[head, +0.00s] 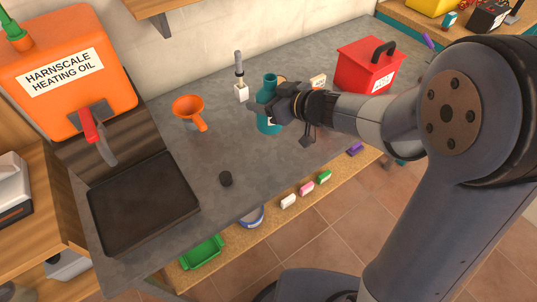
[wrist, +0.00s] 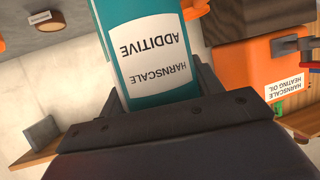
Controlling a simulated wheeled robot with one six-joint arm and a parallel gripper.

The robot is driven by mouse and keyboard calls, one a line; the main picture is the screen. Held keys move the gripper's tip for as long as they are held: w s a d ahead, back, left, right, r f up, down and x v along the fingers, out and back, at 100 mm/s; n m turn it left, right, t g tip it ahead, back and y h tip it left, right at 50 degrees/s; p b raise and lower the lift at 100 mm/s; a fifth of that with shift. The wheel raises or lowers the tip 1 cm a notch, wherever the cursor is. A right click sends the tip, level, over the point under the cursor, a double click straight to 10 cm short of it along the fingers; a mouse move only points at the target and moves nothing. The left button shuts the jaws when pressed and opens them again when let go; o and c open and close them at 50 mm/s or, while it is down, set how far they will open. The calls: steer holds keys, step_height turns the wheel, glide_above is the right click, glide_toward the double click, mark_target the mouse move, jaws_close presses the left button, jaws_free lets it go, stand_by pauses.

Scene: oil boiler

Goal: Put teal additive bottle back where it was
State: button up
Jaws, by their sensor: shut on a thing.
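The teal additive bottle (head: 268,122) stands upright at the back middle of the grey bench in the head view, its neck open with no cap seen on it. My gripper (head: 277,108) is shut on the bottle from the right side. In the wrist view the bottle (wrist: 155,50) fills the top middle, its white "Harnscale Additive" label upside down, between the fingers of my gripper (wrist: 150,95). Whether the bottle's base touches the bench is unclear.
An orange funnel (head: 189,111) and a white-based brush-like tool (head: 240,82) are left of the bottle. A red box (head: 368,65) stands right. An orange oil tank (head: 62,65) and black tray (head: 143,202) are at left. The bench front middle is clear.

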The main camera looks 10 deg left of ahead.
mark_target(265, 126)
steer(key=shift+s+a+f, duration=0.1)
steer(key=shift+a+f, duration=0.05)
steer(key=shift+a, duration=0.05)
step_height(265, 126, down, 9)
steer(key=b, duration=0.4)
steer(key=shift+f, duration=0.15)
steer(key=shift+f, duration=0.2)
steer(key=o, duration=1.2)
steer(key=shift+r, duration=0.2)
steer(key=p+v, duration=0.2)
steer(key=v, duration=1)
